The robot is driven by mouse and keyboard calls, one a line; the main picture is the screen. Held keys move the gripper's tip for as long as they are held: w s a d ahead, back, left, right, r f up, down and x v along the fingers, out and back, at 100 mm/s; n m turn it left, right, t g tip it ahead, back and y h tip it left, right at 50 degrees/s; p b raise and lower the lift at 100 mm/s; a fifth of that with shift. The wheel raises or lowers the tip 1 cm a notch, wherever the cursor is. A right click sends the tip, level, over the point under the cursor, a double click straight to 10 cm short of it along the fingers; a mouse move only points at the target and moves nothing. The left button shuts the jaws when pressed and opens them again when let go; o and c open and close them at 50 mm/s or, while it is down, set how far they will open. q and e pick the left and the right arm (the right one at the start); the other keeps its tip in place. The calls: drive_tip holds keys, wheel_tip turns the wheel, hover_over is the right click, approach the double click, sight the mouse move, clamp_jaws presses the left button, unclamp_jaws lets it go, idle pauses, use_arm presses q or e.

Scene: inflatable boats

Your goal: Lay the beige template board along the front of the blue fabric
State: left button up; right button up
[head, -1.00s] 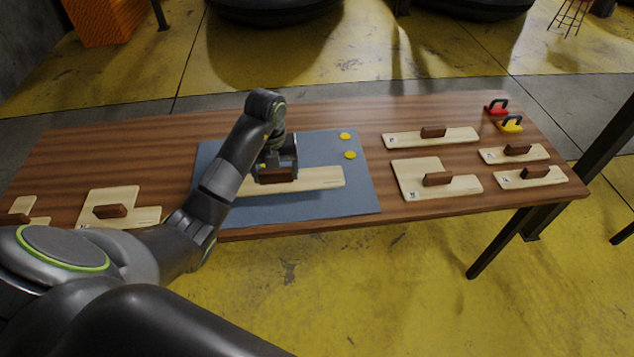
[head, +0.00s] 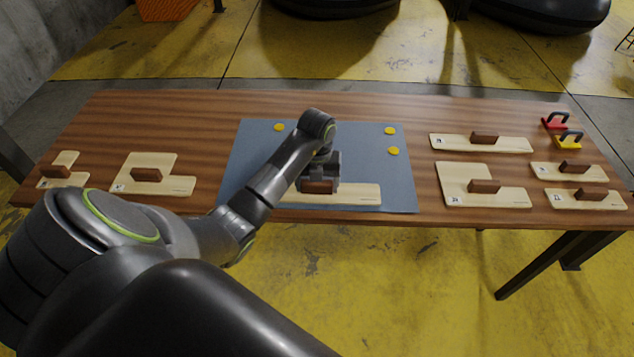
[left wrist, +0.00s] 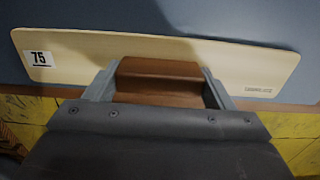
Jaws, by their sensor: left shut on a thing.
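The beige template board (head: 355,195) is long and narrow with a brown block handle (head: 318,187). It is over the front strip of the blue fabric (head: 398,180), roughly parallel to its front edge. My left gripper (head: 319,180) is shut on the handle from above. In the left wrist view the board (left wrist: 255,68) carries a "75" label at its left end, and the handle (left wrist: 160,72) sits between both fingers. I cannot tell whether the board touches the fabric. My arm hides part of the fabric and the board's left end in the head view. My right gripper is not in view.
Three yellow discs (head: 393,151) lie on the fabric. Other beige boards with brown handles lie left (head: 155,185) and right (head: 490,198) on the wooden table (head: 200,120). Red (head: 555,122) and yellow (head: 568,139) handled pieces stand at the back right.

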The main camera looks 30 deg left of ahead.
use_arm(q)
drive_tip(key=shift+f, duration=0.2)
drive_tip(key=o, duration=1.1)
drive_tip(key=shift+r, duration=0.15)
drive_tip(key=shift+r, duration=0.2)
wheel_tip(320, 180, up, 5)
drive_tip(key=shift+w+f+b, duration=0.1)
drive_tip(key=shift+f+b, duration=0.05)
drive_tip(key=shift+b, duration=0.45)
wheel_tip(320, 180, up, 5)
drive_tip(key=p, duration=0.5)
drive_tip(key=shift+r+p, duration=1)
drive_tip(key=shift+p, duration=0.05)
